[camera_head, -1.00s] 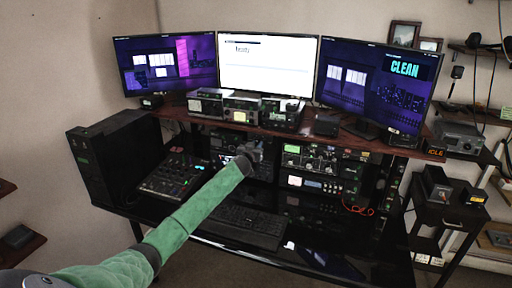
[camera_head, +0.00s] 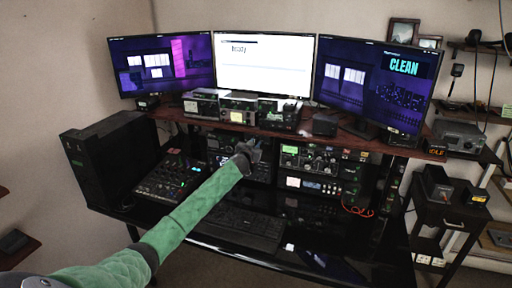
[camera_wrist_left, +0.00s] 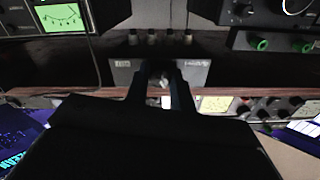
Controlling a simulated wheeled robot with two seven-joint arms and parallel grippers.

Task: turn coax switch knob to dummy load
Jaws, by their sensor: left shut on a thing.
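My left gripper (camera_head: 250,149) reaches in from the left to the radio rack under the desk's raised shelf. In the head view the box is hidden behind the gripper. My right gripper is not in view.
Radio gear with a green display (camera_head: 290,150) stands right of the gripper. A mixer (camera_head: 170,178) lies to the left and a keyboard (camera_head: 241,226) below. The wooden shelf (camera_head: 330,139) carries more radios and three monitors (camera_head: 264,64). The wrist view shows a green meter (camera_wrist_left: 61,18).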

